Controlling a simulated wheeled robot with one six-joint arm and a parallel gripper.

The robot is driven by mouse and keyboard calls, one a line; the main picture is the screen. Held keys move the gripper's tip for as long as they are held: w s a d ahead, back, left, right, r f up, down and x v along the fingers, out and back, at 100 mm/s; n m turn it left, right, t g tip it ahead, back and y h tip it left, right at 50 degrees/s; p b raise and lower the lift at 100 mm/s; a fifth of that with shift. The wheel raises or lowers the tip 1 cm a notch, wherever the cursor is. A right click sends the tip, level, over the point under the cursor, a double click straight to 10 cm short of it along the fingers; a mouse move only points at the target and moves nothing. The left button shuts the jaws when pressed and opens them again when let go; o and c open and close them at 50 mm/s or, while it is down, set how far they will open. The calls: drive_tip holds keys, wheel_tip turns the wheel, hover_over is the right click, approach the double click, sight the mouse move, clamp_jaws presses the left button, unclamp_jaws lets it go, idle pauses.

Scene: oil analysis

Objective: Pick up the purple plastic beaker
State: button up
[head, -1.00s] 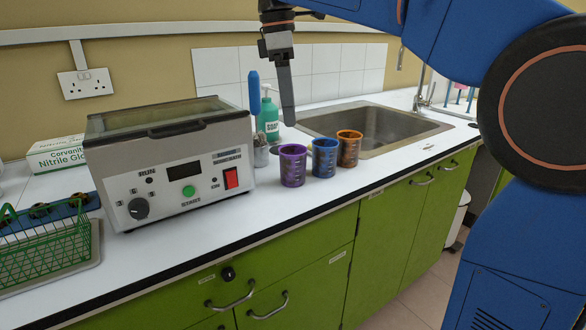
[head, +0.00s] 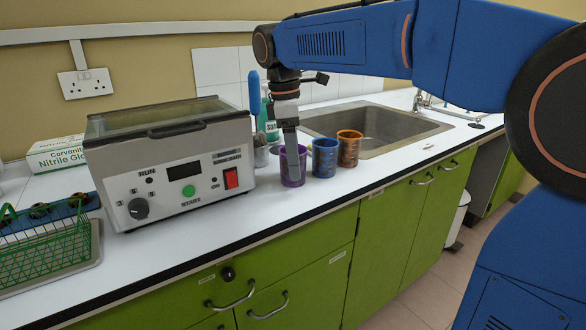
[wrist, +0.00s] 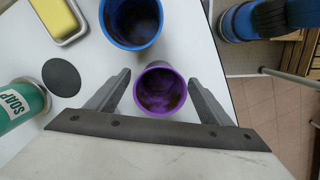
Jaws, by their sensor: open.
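The purple plastic beaker (head: 292,168) stands upright on the white worktop, leftmost of three beakers in a row. Its inside looks stained dark. My gripper (head: 292,165) points down at it in the head view, and a finger covers part of the beaker. In the wrist view the purple beaker (wrist: 161,88) lies between the two open fingers of my gripper (wrist: 160,82), with a gap showing on the left and a smaller one on the right. I cannot tell whether a finger touches it.
A blue beaker (head: 325,157) stands close on the right, then an orange-brown beaker (head: 349,148). Behind are a soap bottle (head: 268,122) and a sink (head: 380,126). A boxy machine (head: 170,170) stands left. The worktop's front edge (head: 330,204) is near.

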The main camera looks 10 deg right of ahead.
drive_tip(key=shift+d+f, duration=0.15)
drive_tip(key=shift+f, duration=0.95)
drive_tip(key=c, duration=1.1)
drive_tip(key=shift+c, duration=0.2)
wheel_tip(320, 180, up, 10)
